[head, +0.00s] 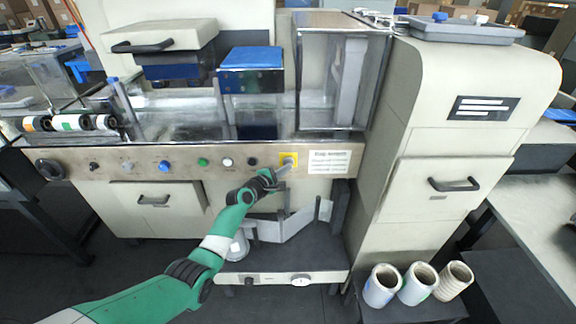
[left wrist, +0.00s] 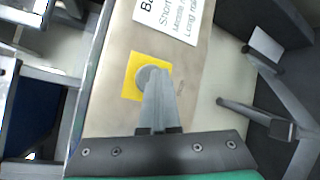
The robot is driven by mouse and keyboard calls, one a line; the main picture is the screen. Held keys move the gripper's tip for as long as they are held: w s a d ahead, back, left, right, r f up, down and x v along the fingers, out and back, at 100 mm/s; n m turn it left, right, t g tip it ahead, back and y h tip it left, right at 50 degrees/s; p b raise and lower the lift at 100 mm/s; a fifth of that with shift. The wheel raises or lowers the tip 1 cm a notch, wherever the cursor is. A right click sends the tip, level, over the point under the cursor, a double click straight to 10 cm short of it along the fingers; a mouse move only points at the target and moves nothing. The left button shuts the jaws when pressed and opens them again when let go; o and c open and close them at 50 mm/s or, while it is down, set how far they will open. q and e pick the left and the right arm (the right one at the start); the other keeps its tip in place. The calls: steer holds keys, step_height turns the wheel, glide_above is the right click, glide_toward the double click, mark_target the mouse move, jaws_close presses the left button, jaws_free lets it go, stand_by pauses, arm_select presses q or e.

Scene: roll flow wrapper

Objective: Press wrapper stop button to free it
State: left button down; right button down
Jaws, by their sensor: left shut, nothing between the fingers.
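The wrapper's front panel carries a yellow square plate (head: 290,157) near its right end, left of a white label. My left gripper (head: 284,168) is shut and empty, reaching to this plate from below. In the left wrist view, the yellow plate (left wrist: 132,88) lies behind the closed fingers (left wrist: 156,86). A grey round shape (left wrist: 147,73) on the plate, apparently the stop button, is partly covered by the fingertips. The fingertips look touching or very close to it; I cannot tell which. My right gripper is not in view.
Other buttons, a blue one (head: 164,167) and a green one (head: 203,162), sit left along the panel. The label (head: 328,162) is right of the plate. A tall cabinet (head: 445,130) stands to the right, with several rolls (head: 417,283) at its foot.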

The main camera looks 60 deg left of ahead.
arm_select(q)
steer(key=shift+w+a, duration=0.1)
steer(key=shift+a, duration=0.2)
steer(key=shift+d+r+p, duration=0.1)
steer(key=shift+r+p, duration=0.1)
steer(key=shift+p, duration=0.2)
stand_by(0.3)
steer(key=s+d+p, duration=0.2)
steer(key=d+p, duration=0.3)
steer(key=p, duration=0.1)
steer(key=shift+s+d, duration=0.2)
steer(key=shift+s, duration=0.15)
stand_by(0.3)
